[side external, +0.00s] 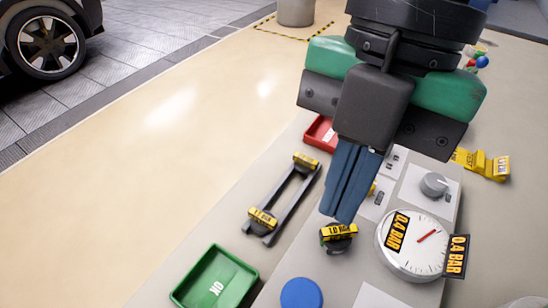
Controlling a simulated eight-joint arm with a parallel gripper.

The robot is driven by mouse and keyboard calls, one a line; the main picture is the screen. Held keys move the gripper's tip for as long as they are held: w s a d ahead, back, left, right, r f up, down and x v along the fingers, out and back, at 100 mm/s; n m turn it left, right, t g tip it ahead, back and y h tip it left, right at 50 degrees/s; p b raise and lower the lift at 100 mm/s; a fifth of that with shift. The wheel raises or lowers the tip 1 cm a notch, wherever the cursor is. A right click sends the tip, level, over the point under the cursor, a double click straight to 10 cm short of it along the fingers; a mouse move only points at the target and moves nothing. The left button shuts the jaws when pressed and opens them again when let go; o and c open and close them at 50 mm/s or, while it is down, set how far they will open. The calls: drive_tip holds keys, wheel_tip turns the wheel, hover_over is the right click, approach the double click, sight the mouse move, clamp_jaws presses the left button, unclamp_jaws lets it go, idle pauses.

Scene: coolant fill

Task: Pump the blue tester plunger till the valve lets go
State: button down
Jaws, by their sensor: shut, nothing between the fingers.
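A round blue disc (301,293), which looks like the tester plunger, shows at the bottom edge, partly cut off. My gripper (343,214) has its blue fingers together with nothing between them. It points down and its tips are up and to the right of the blue disc, apart from it. Just below the tips in the picture is a dark round cap (338,240) with a yellow tag that seems to read 1.0 BAR. A white dial gauge (412,248) with a red needle stands to the right, with tags reading 0.4 BAR.
A green OK tray (215,279) lies at lower left. A dark rack (283,205) with yellow tags stands beyond it. A red tray (320,135) is partly hidden behind my gripper. A grey knob (434,184) and yellow piece (483,164) are at right. The floor at left is clear.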

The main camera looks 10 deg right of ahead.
sight(305, 292)
wheel_tip(305, 292, up, 3)
drive_tip(key=shift+f, duration=0.2)
idle(0.4)
drive_tip(key=shift+f, duration=0.1)
drive_tip(key=x, duration=1.2)
drive_tip(key=shift+w+d+f, duration=0.2)
drive_tip(key=shift+d+f, duration=0.05)
drive_tip(key=shift+f, duration=0.7)
drive_tip(key=shift+f, duration=1.45)
